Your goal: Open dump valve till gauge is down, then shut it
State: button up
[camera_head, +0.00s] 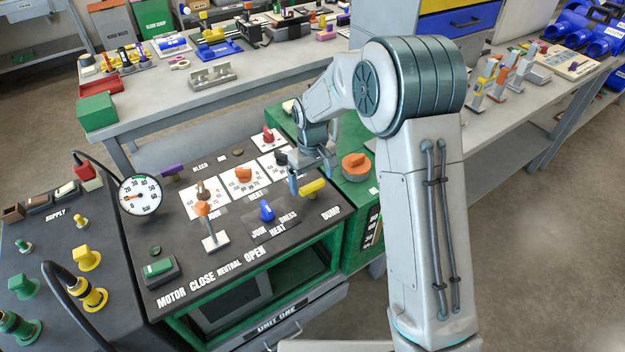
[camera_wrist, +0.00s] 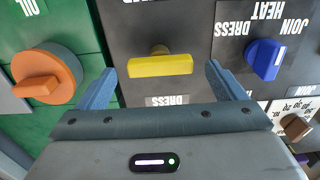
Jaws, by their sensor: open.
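The dump valve's yellow handle (camera_head: 313,188) is on the black panel beside the DUMP label (camera_head: 331,212). My gripper (camera_head: 310,172) is over it, open and empty. In the wrist view the yellow handle (camera_wrist: 160,66) lies crosswise between my two blue fingers, with a gap at each end. I cannot tell how far the fingertips are above the panel. The round white pressure gauge (camera_head: 140,195) stands at the panel's left edge. Its red needle points left, towards the low end of the scale; the exact reading is too small to tell.
A blue knob (camera_head: 266,210) and an orange-tipped lever (camera_head: 207,225) are left of the handle. An orange knob (camera_head: 355,166) on the green cabinet is to its right and shows in the wrist view (camera_wrist: 45,75). A grey bench (camera_head: 235,90) stands behind.

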jog(key=shift+f, duration=0.65)
jog(key=c, duration=1)
